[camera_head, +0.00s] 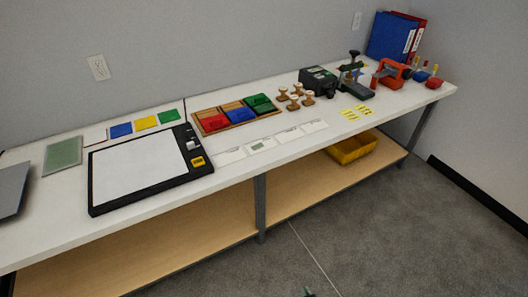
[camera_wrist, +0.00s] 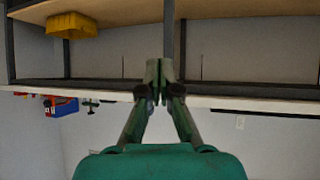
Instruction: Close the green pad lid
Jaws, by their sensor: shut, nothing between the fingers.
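The green pad (camera_head: 262,104) sits at the right end of a wooden tray (camera_head: 218,131) on the long white table in the head view. A dark line runs between its upper and lower green parts; the picture is too small to tell the lid's exact angle. My gripper (camera_wrist: 158,70) is shut and empty in the wrist view, in front of the table edge and well apart from the pad. The pad cannot be made out in the wrist view.
A red pad (camera_head: 213,123) and a blue pad (camera_head: 238,115) share the tray. Wooden stamps (camera_head: 295,96) stand just right of it, and white cards (camera_head: 262,144) lie in front. A black-framed board (camera_head: 140,168) lies left. A yellow bin (camera_head: 352,149) is on the lower shelf.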

